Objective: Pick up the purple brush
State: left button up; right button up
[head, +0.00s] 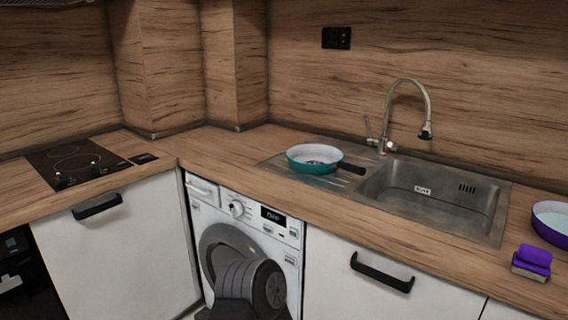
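The purple brush (533,260) lies on the wooden counter at the far right of the head view, near the counter's front edge. It has a purple upper part and a pale lower part, which looks like bristles. It stands apart from the sink, just in front of a purple-sided bowl or pan. Neither of my grippers shows in the head view, so nothing is seen touching the brush.
The purple-sided bowl or pan (548,237) is cut off by the right edge. A metal sink (427,205) with a tall faucet (428,112) lies left of the brush. A teal pan (313,167) sits on the drainboard. A cooktop (75,160) is at left, above white cabinets.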

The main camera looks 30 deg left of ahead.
aim_at(531, 262)
jog(key=i+l+u, duration=0.2)
jog(key=u, duration=0.15)
jog(key=i+l+u, duration=0.15)
jog(key=u, duration=0.2)
jog(key=i, duration=0.4)
jog(key=k, duration=0.1)
jog(key=i+z, duration=0.1)
jog(key=z, duration=1.05)
jog(key=k+l+u, duration=0.15)
jog(key=u, duration=0.3)
jog(key=k+u, duration=0.15)
jog(key=u, duration=0.3)
jog(key=k+l, duration=0.05)
